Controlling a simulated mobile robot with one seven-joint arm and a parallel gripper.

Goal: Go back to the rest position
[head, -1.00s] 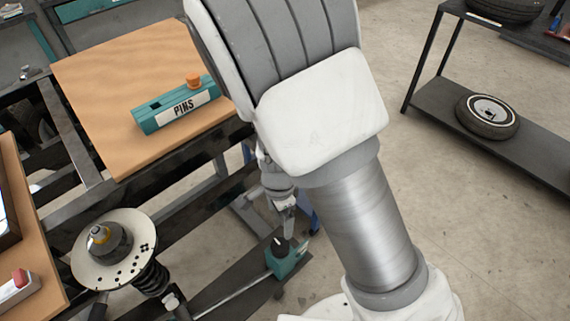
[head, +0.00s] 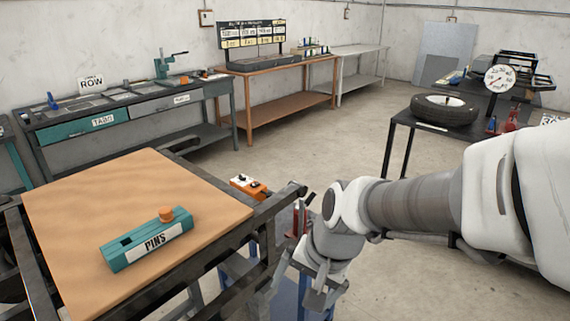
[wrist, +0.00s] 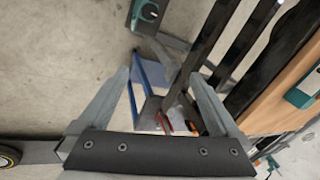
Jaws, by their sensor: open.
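My gripper (head: 318,288) hangs low beside the right edge of the wooden-topped bench in the head view, pointing down. In the wrist view its two fingers (wrist: 162,92) stand wide apart with nothing between them at the tips. The floor, a blue frame and dark bars show beyond them. My arm reaches in from the right side of the head view and bends down at the wrist.
A teal PINS box (head: 146,244) with an orange knob lies on the wooden bench top (head: 75,205). An orange box (head: 248,186) sits near the bench's back corner. A tyre (head: 444,110) lies on the rack behind my arm. Open floor (head: 330,140) lies beyond.

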